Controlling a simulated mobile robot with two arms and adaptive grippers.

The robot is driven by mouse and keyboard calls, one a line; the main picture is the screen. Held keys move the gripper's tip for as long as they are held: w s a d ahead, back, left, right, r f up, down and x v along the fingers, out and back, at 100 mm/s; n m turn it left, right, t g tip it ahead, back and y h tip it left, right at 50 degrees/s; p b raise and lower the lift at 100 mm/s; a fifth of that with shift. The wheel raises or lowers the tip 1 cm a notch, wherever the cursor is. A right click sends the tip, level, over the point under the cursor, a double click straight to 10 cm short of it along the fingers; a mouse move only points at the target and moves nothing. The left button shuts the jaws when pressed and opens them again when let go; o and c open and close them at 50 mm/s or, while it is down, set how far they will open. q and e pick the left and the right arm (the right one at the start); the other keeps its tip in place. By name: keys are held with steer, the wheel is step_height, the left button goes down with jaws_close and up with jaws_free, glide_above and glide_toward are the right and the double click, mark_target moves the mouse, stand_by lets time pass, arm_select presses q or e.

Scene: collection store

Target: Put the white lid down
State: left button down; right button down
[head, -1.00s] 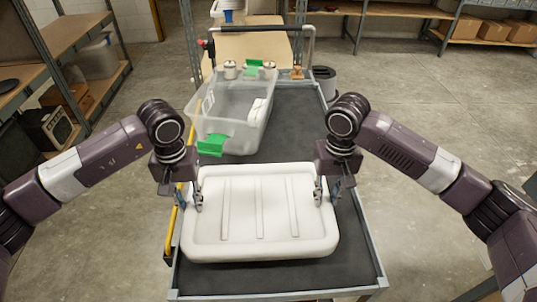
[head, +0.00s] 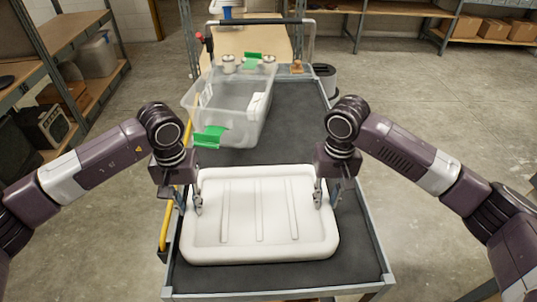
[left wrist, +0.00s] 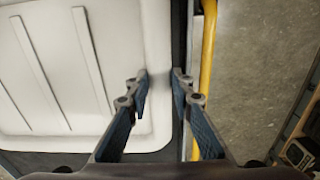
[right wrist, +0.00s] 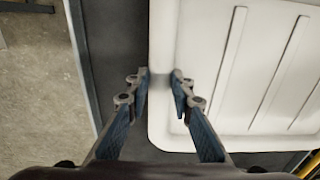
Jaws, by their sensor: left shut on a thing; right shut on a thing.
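The white lid (head: 260,248) is a wide rectangular plate with a raised rim and several long ribs. It lies level over the dark top of the cart at its near end; I cannot tell whether it touches the mat. My left gripper (head: 197,205) is shut on the lid's left rim, one finger on each side, as the left wrist view (left wrist: 160,78) shows. My right gripper (head: 318,198) is shut on the right rim the same way, as the right wrist view (right wrist: 160,78) shows.
A clear plastic box (head: 225,130) with green latches (head: 210,137) stands open behind the lid on the cart (head: 310,130). A yellow bar (head: 166,225) runs along the cart's left side. Shelves (head: 85,30) stand at left.

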arm_select(q)
steer(key=shift+f, duration=0.45)
arm_select(e)
steer(key=shift+f, duration=0.45)
arm_select(q)
steer(key=c, duration=1.7)
jaws_free()
steer(key=shift+r, duration=0.1)
arm_select(e)
steer(key=c, duration=1.7)
jaws_free()
steer(key=shift+r, duration=0.1)
arm_select(q)
steer(key=shift+r, duration=0.1)
arm_select(e)
steer(key=shift+r, duration=0.25)
arm_select(q)
step_height(320, 180, up, 12)
steer(key=shift+f, duration=0.1)
arm_select(e)
step_height(320, 180, up, 12)
steer(key=shift+f, duration=0.25)
arm_select(q)
steer(key=shift+s, duration=0.1)
arm_select(e)
steer(key=shift+s, duration=0.1)
